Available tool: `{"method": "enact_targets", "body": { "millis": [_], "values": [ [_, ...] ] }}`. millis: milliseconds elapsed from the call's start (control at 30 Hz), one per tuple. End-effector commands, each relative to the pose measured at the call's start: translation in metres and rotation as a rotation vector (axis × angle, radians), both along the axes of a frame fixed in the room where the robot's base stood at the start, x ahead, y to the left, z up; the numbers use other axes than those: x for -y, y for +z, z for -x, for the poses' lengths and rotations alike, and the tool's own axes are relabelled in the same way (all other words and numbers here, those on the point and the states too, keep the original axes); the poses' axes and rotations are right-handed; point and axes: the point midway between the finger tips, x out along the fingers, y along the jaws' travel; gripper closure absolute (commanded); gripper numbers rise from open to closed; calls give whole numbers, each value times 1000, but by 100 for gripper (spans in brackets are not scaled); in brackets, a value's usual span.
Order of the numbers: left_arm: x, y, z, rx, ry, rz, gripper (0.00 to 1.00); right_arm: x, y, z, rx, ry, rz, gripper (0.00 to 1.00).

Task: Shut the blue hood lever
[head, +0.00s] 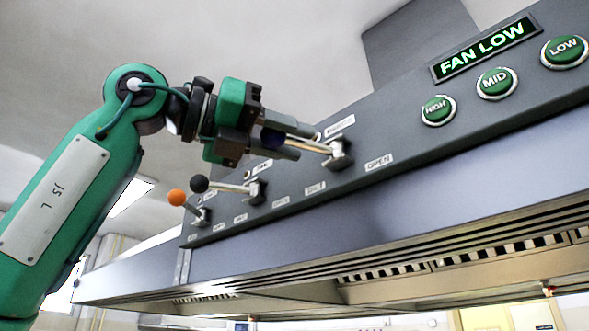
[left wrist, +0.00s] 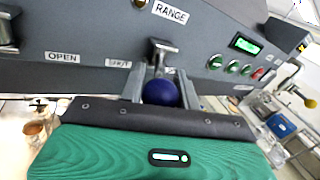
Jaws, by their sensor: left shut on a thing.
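The blue hood lever has a blue ball knob (left wrist: 160,92) on a pale rod with a metal mount (head: 338,153) on the grey hood panel. In the head view the mount sits between a SHUT label (head: 315,187) on its left and an OPEN label (head: 379,162) on its right. The rod sticks out from the panel toward the left. My left gripper (head: 280,143) is shut on the knob, with one finger on each side of it in the left wrist view. The fingers mostly hide the knob in the head view. My right gripper is not in view.
A lever with a black knob (head: 199,184) and one with an orange knob (head: 176,197) stand to the left on the same panel. Green fan buttons (head: 497,83) and a FAN LOW display (head: 486,48) are to the right. The hood's lower edge runs beneath.

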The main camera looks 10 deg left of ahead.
Motion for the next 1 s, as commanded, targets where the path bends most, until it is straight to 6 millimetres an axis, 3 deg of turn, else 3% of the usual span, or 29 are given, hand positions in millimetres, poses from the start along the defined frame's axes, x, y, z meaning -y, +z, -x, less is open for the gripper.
{"method": "enact_targets", "body": {
  "millis": [833,867,967,1000],
  "values": [
    [-7,1,-11,0,-8,3,100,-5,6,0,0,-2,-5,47],
    [-7,1,-11,0,-8,2,66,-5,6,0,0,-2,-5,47],
    [-6,1,-11,0,-9,2,47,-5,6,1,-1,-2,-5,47],
    [-6,1,-11,0,-9,1,47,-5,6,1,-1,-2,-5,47]
  ]
}}
